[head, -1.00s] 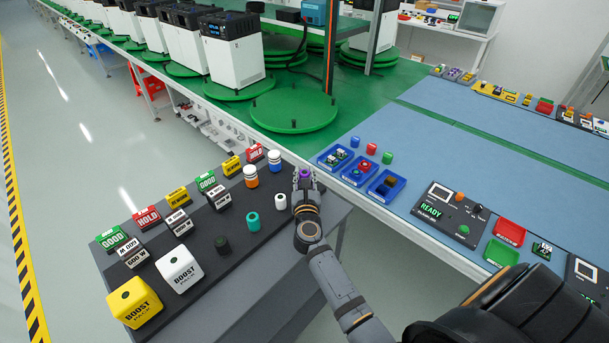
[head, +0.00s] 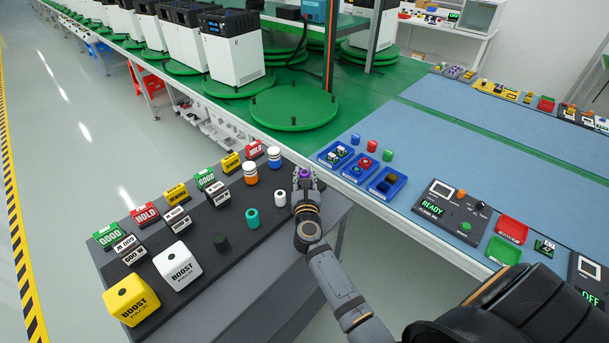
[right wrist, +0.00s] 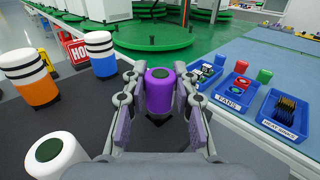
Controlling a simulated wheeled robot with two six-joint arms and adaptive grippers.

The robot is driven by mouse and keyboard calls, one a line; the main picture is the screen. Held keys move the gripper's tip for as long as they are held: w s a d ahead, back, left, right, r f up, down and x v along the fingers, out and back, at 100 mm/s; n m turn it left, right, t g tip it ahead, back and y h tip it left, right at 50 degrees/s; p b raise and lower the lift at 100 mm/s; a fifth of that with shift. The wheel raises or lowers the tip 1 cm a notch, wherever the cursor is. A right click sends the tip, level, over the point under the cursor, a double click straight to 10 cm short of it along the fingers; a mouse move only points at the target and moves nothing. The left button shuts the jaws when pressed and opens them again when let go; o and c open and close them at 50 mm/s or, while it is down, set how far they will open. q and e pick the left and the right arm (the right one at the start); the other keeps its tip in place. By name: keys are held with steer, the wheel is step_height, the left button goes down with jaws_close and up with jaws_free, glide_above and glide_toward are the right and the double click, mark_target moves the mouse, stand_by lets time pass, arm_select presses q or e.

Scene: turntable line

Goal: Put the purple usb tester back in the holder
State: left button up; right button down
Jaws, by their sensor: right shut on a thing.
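The purple usb tester (right wrist: 160,92) is an upright purple cylinder with a dark disc on its top. My right gripper (right wrist: 158,110) has its two fingers on either side of it and is shut on it. In the head view, the right gripper (head: 305,182) is at the far right end of the dark table, with a little purple (head: 305,173) showing between the fingers. A black patch lies directly under the tester; I cannot tell whether it is a holder, and no separate holder is clear. My left gripper is out of view.
A white cylinder (head: 280,198) and a teal one (head: 252,218) stand left of the gripper. Orange-and-white (head: 250,174) and blue-and-white (head: 274,158) cylinders stand behind. Blue bins (head: 386,184) sit on the blue bench to the right, across a gap.

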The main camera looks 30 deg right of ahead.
steer(key=shift+f+b, duration=0.55)
steer(key=shift+f, duration=0.05)
steer(key=c, duration=1)
jaws_free()
steer(key=shift+r, duration=0.1)
step_height(320, 180, up, 10)
steer(key=shift+f, duration=0.1)
steer(key=shift+f, duration=0.1)
